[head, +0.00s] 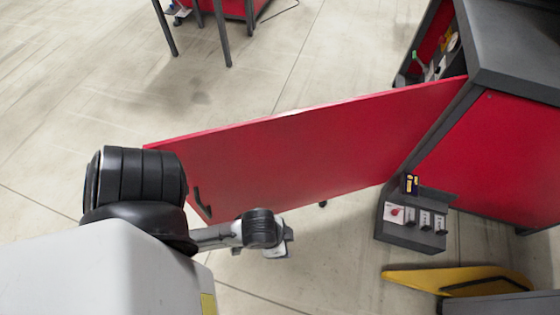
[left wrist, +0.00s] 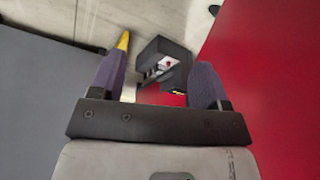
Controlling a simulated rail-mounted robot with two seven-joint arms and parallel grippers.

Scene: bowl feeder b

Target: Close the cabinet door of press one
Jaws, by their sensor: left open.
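The red cabinet door (head: 300,150) of the press stands wide open in the head view. It runs left from its hinged side at the cabinet (head: 490,150), with a black handle (head: 201,203) near its free left end. The cabinet's opening shows shelves with small items. My left arm comes in from the lower left, its wrist in front of the door's lower edge; its fingers are hard to make out there. In the left wrist view my left gripper (left wrist: 163,54) is open and empty, with the red door (left wrist: 265,75) beside its right finger. Contact cannot be told. My right gripper is not in view.
A yellow part (head: 455,279) lies at lower right. Floor behind the door is clear up to a red table.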

